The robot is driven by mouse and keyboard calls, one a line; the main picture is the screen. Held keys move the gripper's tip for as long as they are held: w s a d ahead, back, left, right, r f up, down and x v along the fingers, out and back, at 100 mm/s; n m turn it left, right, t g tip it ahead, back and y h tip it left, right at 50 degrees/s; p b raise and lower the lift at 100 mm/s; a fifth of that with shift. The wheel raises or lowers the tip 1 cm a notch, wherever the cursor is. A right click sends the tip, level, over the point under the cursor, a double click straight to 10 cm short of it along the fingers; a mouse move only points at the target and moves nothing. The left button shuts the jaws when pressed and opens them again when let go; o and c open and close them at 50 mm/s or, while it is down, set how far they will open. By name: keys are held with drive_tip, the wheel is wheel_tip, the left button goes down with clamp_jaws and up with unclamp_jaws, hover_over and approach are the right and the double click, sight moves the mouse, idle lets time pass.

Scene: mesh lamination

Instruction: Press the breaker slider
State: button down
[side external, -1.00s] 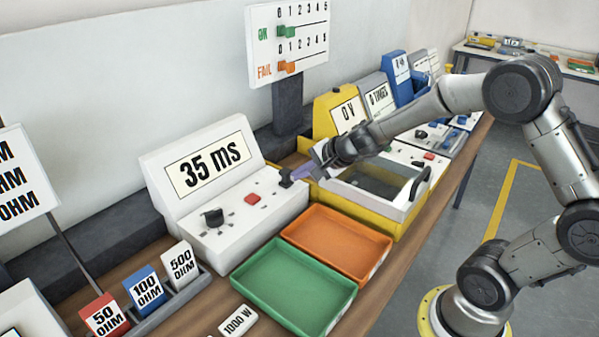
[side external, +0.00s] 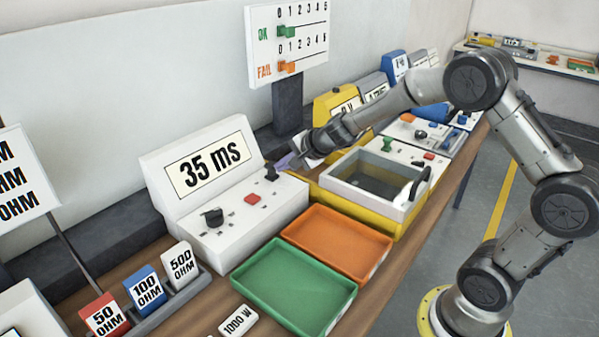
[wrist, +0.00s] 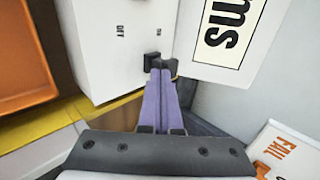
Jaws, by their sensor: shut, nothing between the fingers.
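The breaker slider is a small black knob (side external: 271,173) on the right part of the white tester (side external: 235,230), whose screen reads "35 ms". In the wrist view the black slider (wrist: 169,67) is at my fingertips, near the screen housing. My gripper (side external: 281,163) has slim purple fingers, closed together and empty. In the wrist view my gripper (wrist: 160,74) reaches right up to the slider and appears to touch it. The fingertips partly hide the slider there. An "OFF" mark (wrist: 120,30) is printed on the tester's face.
A red button (side external: 252,198) and a black dial (side external: 213,217) are on the same tester. A green tray (side external: 295,285) and an orange tray (side external: 338,243) lie in front. A yellow-based lidded box (side external: 375,180) stands right. The OK/FAIL board (side external: 288,45) rises behind.

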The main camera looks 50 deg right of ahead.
drive_tip(key=shift+w, duration=0.15)
idle(0.3)
drive_tip(key=shift+s, duration=0.55)
drive_tip(key=s, duration=0.3)
drive_tip(key=v, duration=1)
